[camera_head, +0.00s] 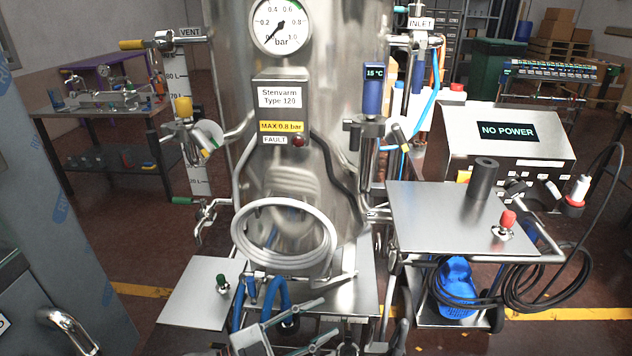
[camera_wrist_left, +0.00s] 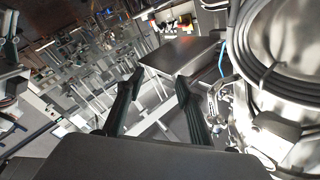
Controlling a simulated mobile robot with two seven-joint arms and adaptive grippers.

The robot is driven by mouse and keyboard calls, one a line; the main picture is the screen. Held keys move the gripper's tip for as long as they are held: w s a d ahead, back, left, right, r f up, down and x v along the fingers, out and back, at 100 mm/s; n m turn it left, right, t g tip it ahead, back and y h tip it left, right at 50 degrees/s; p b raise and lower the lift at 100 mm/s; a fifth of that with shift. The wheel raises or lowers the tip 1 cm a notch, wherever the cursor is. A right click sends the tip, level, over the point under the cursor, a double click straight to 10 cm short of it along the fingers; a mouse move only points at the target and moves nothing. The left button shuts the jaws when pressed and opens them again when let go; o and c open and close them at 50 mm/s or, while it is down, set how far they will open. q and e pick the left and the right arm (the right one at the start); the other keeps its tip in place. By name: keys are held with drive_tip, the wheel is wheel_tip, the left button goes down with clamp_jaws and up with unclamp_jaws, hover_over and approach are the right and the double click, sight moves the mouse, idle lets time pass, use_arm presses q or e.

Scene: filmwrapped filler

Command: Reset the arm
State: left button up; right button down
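My left gripper (camera_head: 326,316) is low at the bottom centre of the head view, in front of the steel tank's base. Its two fingers point to the right and stand apart. In the left wrist view the dark fingers (camera_wrist_left: 160,77) are also spread, with nothing held between them. The steel tank (camera_head: 225,60) stands upright behind it, and a coil of pale hose (camera_head: 240,246) hangs at the tank's front. My right gripper does not show in either view.
A left steel shelf (camera_head: 190,300) holds a green-capped fitting (camera_head: 222,283). A right steel shelf (camera_head: 430,215) holds a dark cylinder (camera_head: 482,178) and a red-capped fitting (camera_head: 507,220). A control box (camera_head: 460,135) reads NO POWER. Black cable (camera_head: 540,290) lies coiled below.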

use_arm(q)
drive_tip(key=s+a+f+n+t+y+p, duration=0.1)
drive_tip(key=a+f+n+t+y, duration=0.1)
drive_tip(key=a+n+t+y, duration=0.3)
drive_tip(key=s+a+f+n+t+y+p, duration=0.1)
drive_tip(key=s+a+f+n+t+y, duration=0.1)
drive_tip(key=a+f+n+y, duration=0.3)
drive_tip(key=s+a+f+n+g+y+p, duration=0.1)
drive_tip(key=s+a+f+n+g+y, duration=0.1)
drive_tip(key=s+a+f, duration=0.3)
drive_tip(key=s+a+f+n+g+y+p, duration=0.1)
drive_tip(key=s+a+f+n+g+y, duration=0.1)
drive_tip(key=s+a+f, duration=0.3)
drive_tip(key=s+n+g, duration=0.1)
drive_tip(key=s, duration=0.3)
drive_tip(key=shift+s+a+y, duration=0.25)
drive_tip(key=shift+s+y, duration=0.05)
drive_tip(key=shift+s, duration=0.05)
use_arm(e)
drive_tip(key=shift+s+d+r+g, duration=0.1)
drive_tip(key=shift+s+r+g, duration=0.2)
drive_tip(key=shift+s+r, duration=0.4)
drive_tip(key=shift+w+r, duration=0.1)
